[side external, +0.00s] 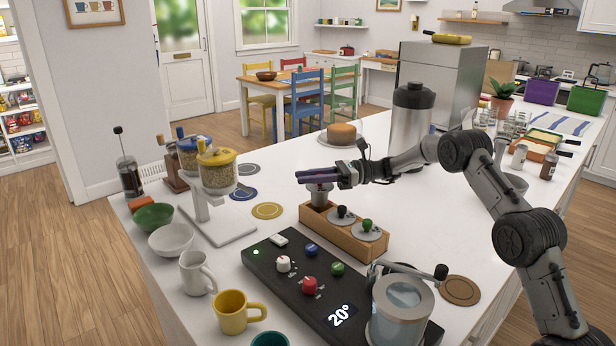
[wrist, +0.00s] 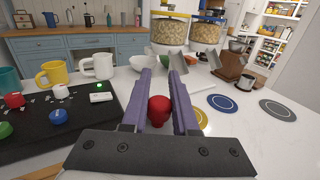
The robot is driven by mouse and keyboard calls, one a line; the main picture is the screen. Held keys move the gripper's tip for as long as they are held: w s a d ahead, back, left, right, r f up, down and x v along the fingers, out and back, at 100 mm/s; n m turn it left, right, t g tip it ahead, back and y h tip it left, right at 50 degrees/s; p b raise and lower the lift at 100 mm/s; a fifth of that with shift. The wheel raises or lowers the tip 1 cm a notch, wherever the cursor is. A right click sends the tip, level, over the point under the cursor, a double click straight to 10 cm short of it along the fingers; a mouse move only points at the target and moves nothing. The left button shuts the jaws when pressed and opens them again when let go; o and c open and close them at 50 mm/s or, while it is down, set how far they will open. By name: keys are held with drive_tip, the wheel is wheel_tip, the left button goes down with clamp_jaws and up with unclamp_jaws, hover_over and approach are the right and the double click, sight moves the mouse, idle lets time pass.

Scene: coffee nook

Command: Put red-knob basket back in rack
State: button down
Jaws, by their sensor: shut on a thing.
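My gripper (side external: 312,174) is shut on the red-knob basket, whose grey metal body (side external: 320,192) hangs upright below the purple fingers. In the wrist view, the red knob (wrist: 159,109) sits between the fingers of my gripper (wrist: 160,76). The wooden rack (side external: 371,255) stands on the white counter beneath. The basket is at the rack's left end; I cannot tell whether its bottom is just above or slightly inside that place. A black-knob basket (side external: 343,215) and a green-knob basket (side external: 367,229) sit in the rack's other places.
A black control panel (side external: 270,262) with coloured knobs lies in front of the rack. A grinder with a yellow lid (side external: 217,172) stands to the left. A tall steel canister (side external: 411,115) is behind my arm. Flat round coasters (side external: 267,210) lie on open counter left of the rack.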

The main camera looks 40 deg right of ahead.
drive_tip(key=shift+f, duration=2.4)
idle(1.2)
drive_tip(key=c, duration=0.6)
unclamp_jaws()
drive_tip(key=shift+f, duration=0.1)
drive_tip(key=v, duration=1.4)
